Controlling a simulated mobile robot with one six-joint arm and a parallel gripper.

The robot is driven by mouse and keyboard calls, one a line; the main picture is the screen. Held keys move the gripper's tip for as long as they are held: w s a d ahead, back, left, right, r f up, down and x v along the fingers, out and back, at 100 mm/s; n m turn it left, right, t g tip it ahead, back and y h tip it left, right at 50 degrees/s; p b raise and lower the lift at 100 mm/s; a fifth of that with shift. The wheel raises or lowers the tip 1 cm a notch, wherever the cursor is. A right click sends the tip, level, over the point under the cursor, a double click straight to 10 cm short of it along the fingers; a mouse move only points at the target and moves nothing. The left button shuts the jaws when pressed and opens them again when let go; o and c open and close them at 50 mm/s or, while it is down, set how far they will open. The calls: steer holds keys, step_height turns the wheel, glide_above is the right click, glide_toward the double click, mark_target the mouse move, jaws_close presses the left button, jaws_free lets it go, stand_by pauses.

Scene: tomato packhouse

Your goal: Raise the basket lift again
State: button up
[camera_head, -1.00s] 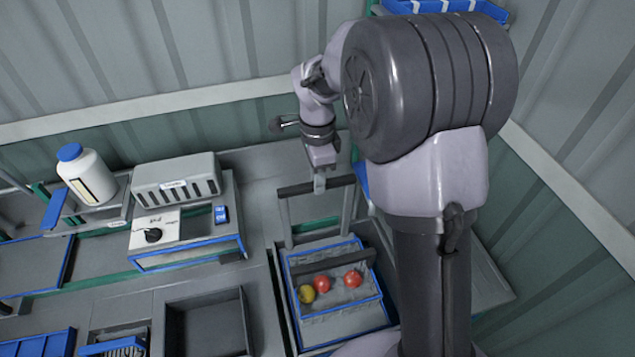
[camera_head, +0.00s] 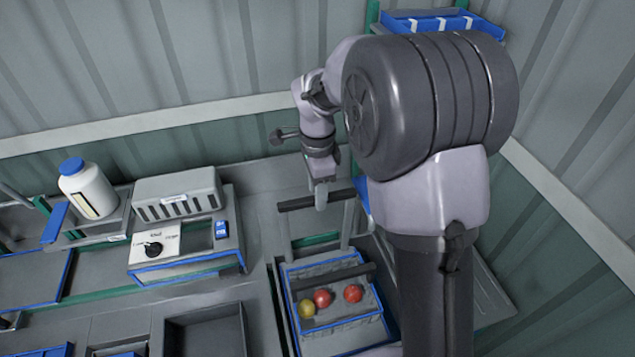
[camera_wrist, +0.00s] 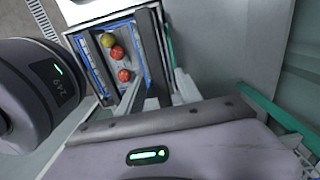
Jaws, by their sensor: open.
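The basket lift's crossbar (camera_head: 298,204) stands on two grey uprights behind the basket. The blue-rimmed basket (camera_head: 340,322) sits low in its frame, with a dark bar (camera_head: 335,280) across it. It holds a yellow tomato (camera_head: 306,309) and two red ones (camera_head: 322,298) (camera_head: 353,293). My gripper (camera_head: 321,197) points down at the crossbar, its fingertips overlapping the bar in the picture. It is open; I cannot tell whether it touches the bar. The wrist view shows the basket's tomatoes (camera_wrist: 117,52) beyond my gripper's body; its fingertips are not clear there.
To the left are a control box with a black knob (camera_head: 153,250), a slotted grey box (camera_head: 178,194) and a white bottle with a blue cap (camera_head: 90,190). An empty dark tray (camera_head: 205,335) lies left of the basket. A corrugated wall stands close behind.

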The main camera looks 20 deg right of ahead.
step_height(320, 180, up, 17)
steer(key=p, duration=0.3)
steer(key=shift+r+p, duration=0.2)
steer(key=shift+p, duration=0.15)
steer(key=s+a+f+n+t+y+b, duration=0.1)
steer(key=s+a+f+n+t+b, duration=0.1)
steer(key=s+f+n+b, duration=0.4)
steer(key=s+a+f+n+t+y+b, duration=0.1)
steer(key=s+f+n+b, duration=0.6)
steer(key=s+f+b, duration=0.8)
steer(key=s+a+f+t, duration=0.1)
steer(key=s+t, duration=0.1)
steer(key=s, duration=0.1)
steer(key=shift+s+n+t+b, duration=0.2)
steer(key=shift+n+t+b, duration=0.1)
steer(key=shift+t, duration=0.1)
